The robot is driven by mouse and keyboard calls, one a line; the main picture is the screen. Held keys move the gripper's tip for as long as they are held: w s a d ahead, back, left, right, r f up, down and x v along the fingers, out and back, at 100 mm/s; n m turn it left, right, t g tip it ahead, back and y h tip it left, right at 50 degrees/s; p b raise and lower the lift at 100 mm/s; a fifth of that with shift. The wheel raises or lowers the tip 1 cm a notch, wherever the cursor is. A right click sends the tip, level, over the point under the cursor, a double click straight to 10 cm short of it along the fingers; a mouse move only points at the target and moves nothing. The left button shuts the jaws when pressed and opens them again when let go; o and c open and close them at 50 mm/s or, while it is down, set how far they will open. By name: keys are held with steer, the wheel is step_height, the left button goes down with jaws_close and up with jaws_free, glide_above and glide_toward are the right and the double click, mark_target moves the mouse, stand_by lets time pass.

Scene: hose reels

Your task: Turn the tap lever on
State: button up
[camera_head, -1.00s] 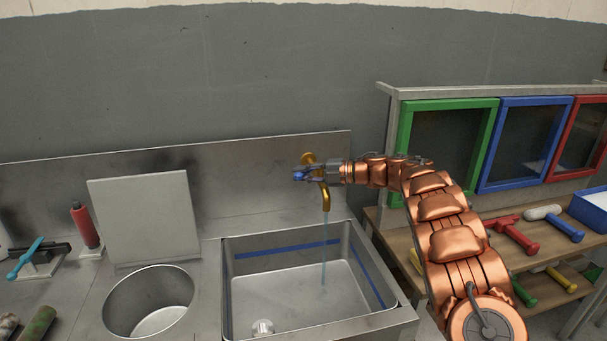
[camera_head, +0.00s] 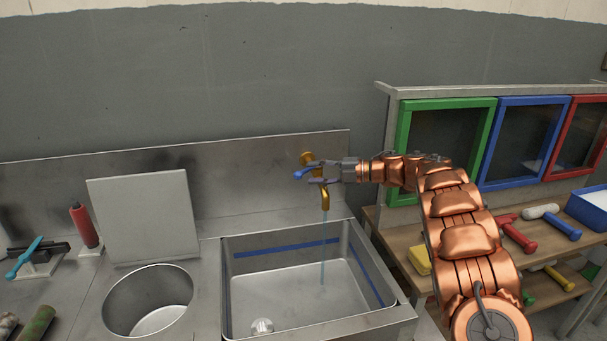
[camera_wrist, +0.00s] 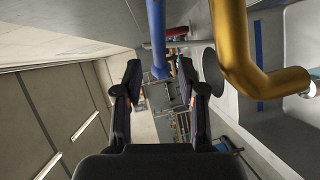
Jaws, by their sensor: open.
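The brass tap (camera_head: 325,198) stands out from the metal splashback over the sink basin, and a thin stream of water (camera_head: 323,250) falls from its spout. Its blue lever (camera_head: 301,174) points left at the top of the tap. My gripper (camera_head: 318,172) is open at the tap, just right of the lever's end. In the wrist view the blue lever (camera_wrist: 156,40) comes down from the top, its tip beyond and between my open fingers (camera_wrist: 163,85). The brass spout (camera_wrist: 235,50) is to the right of the fingers. I cannot tell whether a finger touches the lever.
The sink basin (camera_head: 232,320) lies below the tap. A round bin opening (camera_head: 108,300) and a leaning grey panel (camera_head: 145,215) are to the left. A wooden shelf with several hammers (camera_head: 520,237) and framed windows (camera_head: 445,105) stands at the right.

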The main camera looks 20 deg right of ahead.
steer(key=v, duration=0.7)
steer(key=shift+s, duration=0.1)
